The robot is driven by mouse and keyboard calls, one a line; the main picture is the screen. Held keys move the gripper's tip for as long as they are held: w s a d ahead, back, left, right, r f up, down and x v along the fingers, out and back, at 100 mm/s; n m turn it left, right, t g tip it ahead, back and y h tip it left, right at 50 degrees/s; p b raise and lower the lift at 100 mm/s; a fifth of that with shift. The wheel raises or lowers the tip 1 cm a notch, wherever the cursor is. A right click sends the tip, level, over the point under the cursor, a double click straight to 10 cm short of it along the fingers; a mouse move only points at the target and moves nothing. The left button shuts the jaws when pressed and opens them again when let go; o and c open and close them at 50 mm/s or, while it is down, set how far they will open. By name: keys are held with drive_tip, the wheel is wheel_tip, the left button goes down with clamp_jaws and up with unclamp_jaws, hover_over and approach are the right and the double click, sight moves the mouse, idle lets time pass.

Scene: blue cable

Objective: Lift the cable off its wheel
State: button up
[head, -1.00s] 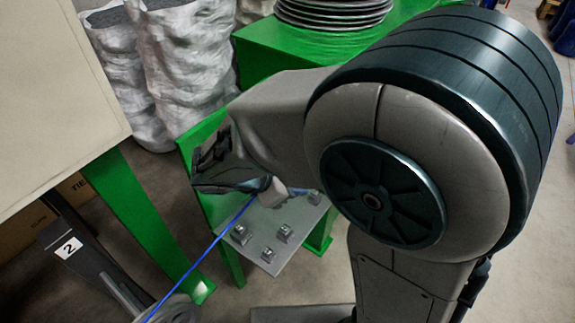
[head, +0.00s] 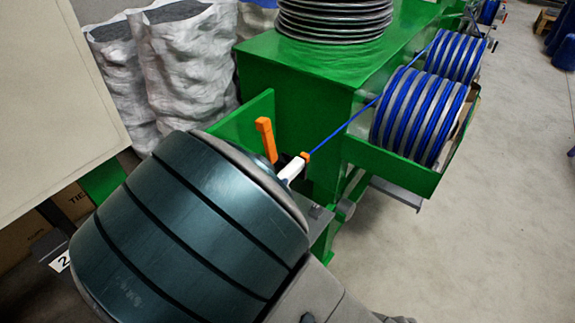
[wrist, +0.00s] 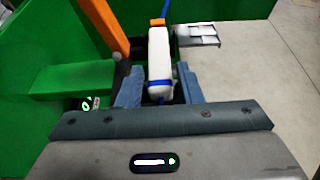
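The blue cable (head: 345,127) runs taut in the head view from a spool at the right to an orange and white piece (head: 292,168) on the green machine. In the wrist view a short stretch of blue cable (wrist: 160,98) shows just below the white piece (wrist: 159,55). My gripper (wrist: 160,84) has its two blue-grey fingers apart, one on each side of the white piece and cable. I cannot tell whether they touch anything. In the head view my arm hides the gripper and the lower left area. I cannot make out the cable's wheel.
An upright orange lever (head: 266,139) stands beside the white piece. The green machine (head: 300,85) and striped blue spools (head: 418,117) are behind and right. White sacks (head: 185,75) stand behind. A beige panel (head: 50,100) bounds the left.

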drive_tip(key=shift+x, duration=2.85)
drive_tip(key=shift+a+f, duration=0.1)
drive_tip(key=shift+f, duration=0.05)
drive_tip(key=c, duration=0.6)
